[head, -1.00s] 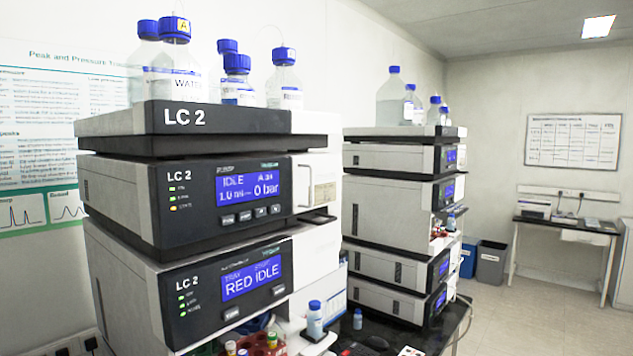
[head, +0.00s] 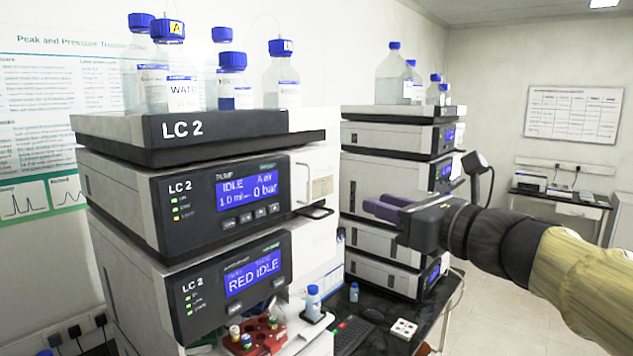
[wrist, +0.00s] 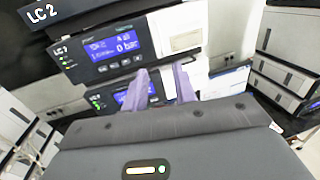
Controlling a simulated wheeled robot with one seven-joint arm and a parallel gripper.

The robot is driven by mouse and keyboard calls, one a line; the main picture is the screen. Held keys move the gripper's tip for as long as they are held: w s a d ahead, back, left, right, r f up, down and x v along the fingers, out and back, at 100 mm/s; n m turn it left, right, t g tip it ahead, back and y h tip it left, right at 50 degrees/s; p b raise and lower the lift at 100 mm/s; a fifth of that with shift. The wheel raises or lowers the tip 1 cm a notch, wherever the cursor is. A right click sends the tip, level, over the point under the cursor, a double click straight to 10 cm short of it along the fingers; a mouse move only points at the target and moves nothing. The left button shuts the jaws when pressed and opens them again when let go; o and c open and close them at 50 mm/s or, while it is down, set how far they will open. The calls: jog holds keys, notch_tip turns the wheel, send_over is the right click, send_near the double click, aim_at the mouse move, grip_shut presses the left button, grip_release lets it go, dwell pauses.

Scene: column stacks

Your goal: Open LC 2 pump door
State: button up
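The LC 2 pump (head: 230,195) is the grey and dark module under the bottle tray, with a blue screen reading IDLE and 0 bar. Its door (head: 322,170) is the white panel right of the screen, flush and shut, with a thin upright handle (head: 308,184) at its left edge. The door also shows in the wrist view (wrist: 178,28). My gripper (head: 383,207) is to the right of the door and apart from it. Its two purple fingers (wrist: 162,78) are spread with nothing between them, pointing toward the LC 2 stack.
A dark bar handle (head: 316,212) juts out just below the pump door. Blue-capped bottles (head: 231,85) stand on the top tray. A second stack (head: 385,170) stands behind my gripper. A vial rack (head: 258,334) and a small bottle (head: 313,302) sit low in front.

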jog(key=shift+w+f, duration=0.1)
jog(key=p, duration=0.6)
send_near(314, 184)
jog(key=a+r, duration=0.2)
jog(key=a, duration=0.3)
jog(key=shift+a, duration=0.6)
grip_shut()
